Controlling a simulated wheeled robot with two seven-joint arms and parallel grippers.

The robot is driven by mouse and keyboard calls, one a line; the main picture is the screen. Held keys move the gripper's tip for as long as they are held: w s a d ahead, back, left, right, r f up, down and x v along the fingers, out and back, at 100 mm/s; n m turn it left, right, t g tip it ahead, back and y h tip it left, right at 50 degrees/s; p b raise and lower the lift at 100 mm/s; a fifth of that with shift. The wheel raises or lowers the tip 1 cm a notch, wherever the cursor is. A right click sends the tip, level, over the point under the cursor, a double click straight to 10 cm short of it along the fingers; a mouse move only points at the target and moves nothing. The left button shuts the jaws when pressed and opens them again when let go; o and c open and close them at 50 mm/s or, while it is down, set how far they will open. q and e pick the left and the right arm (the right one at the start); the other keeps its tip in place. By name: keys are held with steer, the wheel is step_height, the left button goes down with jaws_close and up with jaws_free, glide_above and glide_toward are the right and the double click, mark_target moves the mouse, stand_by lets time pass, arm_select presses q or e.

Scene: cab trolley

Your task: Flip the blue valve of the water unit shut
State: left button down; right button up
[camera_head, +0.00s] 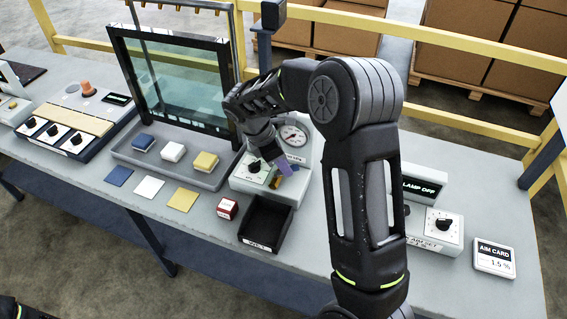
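The water unit (240,184) is a pale box on the table with a black knob (254,167) and a round gauge (293,136) behind it. A blue-purple piece, which looks like the blue valve (291,165), shows at the right of its top. My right gripper (275,167) points down over the unit, right beside the blue piece. Its fingers are small and dark, so I cannot tell whether they are open or touching the valve. The gripper and wrist hide part of the unit. Only a dark bit of my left arm shows at the bottom left; its gripper is out of view.
A framed glass pane (180,85) in a grey tray stands to the left. A lamp box (424,188) and dial box (441,229) stand to the right, past my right arm.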

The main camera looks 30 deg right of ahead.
jaws_close()
steer(key=shift+m, duration=0.3)
steer(key=m, duration=0.2)
steer(key=m+g, duration=0.1)
steer(key=shift+s+a+m+g+y, duration=0.15)
steer(key=shift+s+m+g+y, duration=0.15)
steer(key=shift+s+m, duration=0.1)
steer(key=shift+s+a+m+g+y+p, duration=0.15)
steer(key=shift+m+g+y, duration=0.1)
steer(key=shift+m, duration=0.6)
steer(key=shift+a+m+g+y+p, duration=0.15)
steer(key=shift+m+y, duration=0.1)
steer(key=shift+m, duration=0.6)
steer(key=shift+o, duration=2.1)
jaws_free()
steer(key=shift+r, duration=0.1)
